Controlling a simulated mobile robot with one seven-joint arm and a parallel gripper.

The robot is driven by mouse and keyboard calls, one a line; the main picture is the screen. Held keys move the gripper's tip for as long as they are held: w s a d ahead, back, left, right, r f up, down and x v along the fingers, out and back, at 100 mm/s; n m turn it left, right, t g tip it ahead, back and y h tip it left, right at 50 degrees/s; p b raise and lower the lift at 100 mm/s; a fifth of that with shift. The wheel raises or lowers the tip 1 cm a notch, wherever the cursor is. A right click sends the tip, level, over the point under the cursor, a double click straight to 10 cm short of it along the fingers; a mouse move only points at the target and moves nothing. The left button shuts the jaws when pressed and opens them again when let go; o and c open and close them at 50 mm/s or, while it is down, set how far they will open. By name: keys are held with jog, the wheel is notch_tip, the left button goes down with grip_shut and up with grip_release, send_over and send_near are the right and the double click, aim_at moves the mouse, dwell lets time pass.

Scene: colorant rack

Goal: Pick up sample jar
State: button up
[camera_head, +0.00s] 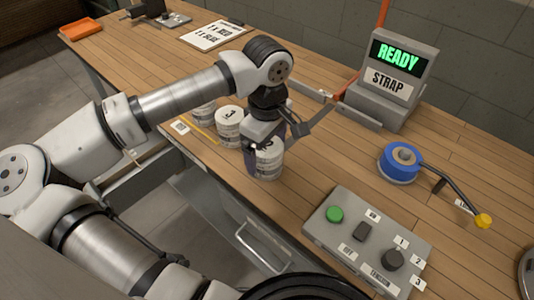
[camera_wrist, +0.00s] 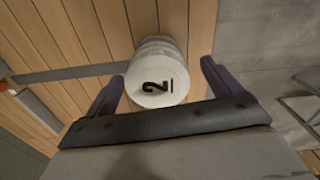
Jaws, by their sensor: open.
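A white, round jar with a black 2 on its lid (camera_wrist: 158,78) stands upright on the bench. It also shows in the head view (camera_head: 268,165), partly hidden by my gripper. My gripper (camera_head: 262,143) is open and points down over this jar. In the wrist view the two dark purple fingers of my gripper (camera_wrist: 160,84) lie on either side of the lid. The left finger looks close to the jar; a gap shows on the right. A similar jar marked 3 (camera_head: 229,124) stands to the left, with another jar (camera_head: 203,114) behind it, partly hidden by my arm.
A flat strap (camera_wrist: 70,72) runs left of the jar. The bench edge is close to the jar.

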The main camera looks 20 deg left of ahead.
jog(key=shift+w+f+p, duration=0.15)
jog(key=shift+f+p, duration=0.15)
jog(key=shift+f, duration=1.35)
jog(key=c, duration=1.2)
